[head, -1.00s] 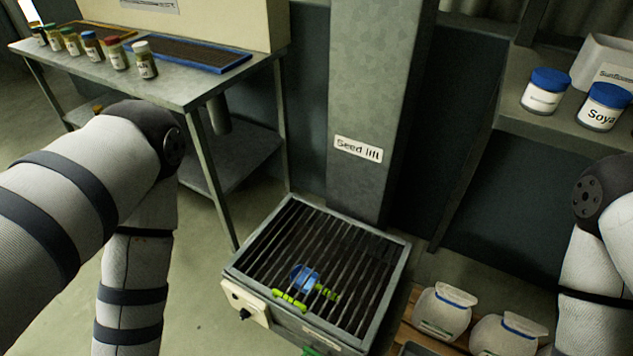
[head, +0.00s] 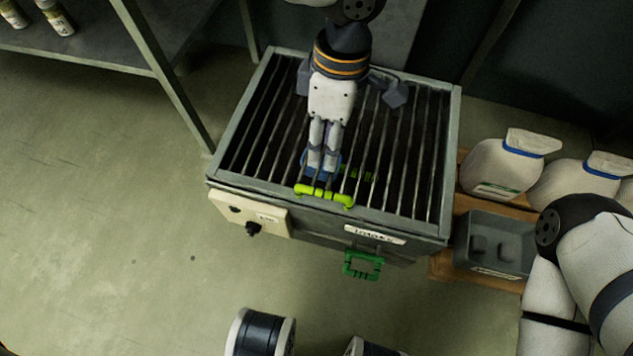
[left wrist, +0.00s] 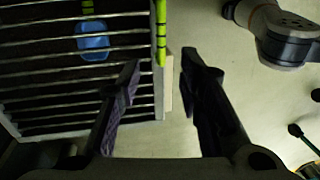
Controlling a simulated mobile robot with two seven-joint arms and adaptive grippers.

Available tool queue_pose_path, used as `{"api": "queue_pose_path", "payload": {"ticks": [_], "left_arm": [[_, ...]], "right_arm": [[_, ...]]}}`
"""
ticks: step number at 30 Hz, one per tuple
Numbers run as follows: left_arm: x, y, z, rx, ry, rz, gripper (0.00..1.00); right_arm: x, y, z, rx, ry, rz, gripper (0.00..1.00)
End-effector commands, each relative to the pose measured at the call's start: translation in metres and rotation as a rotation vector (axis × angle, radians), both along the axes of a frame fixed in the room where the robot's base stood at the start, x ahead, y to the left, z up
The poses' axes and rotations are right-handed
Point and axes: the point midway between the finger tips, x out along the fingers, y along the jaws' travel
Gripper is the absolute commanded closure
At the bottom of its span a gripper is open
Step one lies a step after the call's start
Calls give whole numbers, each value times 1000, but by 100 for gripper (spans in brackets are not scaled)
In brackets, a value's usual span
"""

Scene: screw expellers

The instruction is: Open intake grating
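The intake grating (head: 395,150) is a set of dark metal bars in a grey frame on top of the intake box. It lies flat and closed. A yellow-green bar handle (head: 324,195) is at its front edge; the handle also shows in the left wrist view (left wrist: 160,32). A blue object (left wrist: 92,42) shows at the bars, with a second green piece beside it (head: 357,173). My left gripper (head: 322,172) points down over the grating, just behind the handle. Its fingers are apart and empty in the left wrist view (left wrist: 160,60). My right gripper is out of view.
A control panel with a dark knob (head: 252,228) and a green lower handle (head: 362,265) are on the box front. White sacks (head: 508,165) and a grey container (head: 492,243) stand at right. A metal table (head: 110,45) is at upper left. Floor is clear at left.

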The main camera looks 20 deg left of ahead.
Motion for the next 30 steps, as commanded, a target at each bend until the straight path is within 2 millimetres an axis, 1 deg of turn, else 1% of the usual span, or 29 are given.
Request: {"api": "queue_pose_path", "payload": {"ticks": [1, 3, 5, 8, 9, 12, 15, 18, 22, 29, 30], "left_arm": [[2, -4, 0, -15, 10, 13, 67], [2, -6, 1, -24, 16, 21, 67], [0, -6, -6, -24, 19, 22, 67], [-5, -6, -31, -23, 20, 19, 67], [-8, -6, -42, -22, 22, 20, 67], [-13, -6, -69, -21, 22, 20, 67], [-17, -6, -90, -22, 20, 19, 67], [-20, -6, -104, -22, 18, 21, 67], [-22, -6, -112, -23, 15, 20, 67], [-22, -6, -112, -22, 14, 21, 67], [-22, -6, -112, -22, 14, 21, 72]], "right_arm": [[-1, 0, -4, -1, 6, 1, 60], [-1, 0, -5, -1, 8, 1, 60], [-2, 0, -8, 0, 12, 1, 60], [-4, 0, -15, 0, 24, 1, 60], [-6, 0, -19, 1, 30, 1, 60], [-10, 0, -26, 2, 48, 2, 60], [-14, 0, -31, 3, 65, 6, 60], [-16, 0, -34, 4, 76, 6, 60], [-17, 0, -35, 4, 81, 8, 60], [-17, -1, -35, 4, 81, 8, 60], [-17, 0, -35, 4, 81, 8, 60]]}}
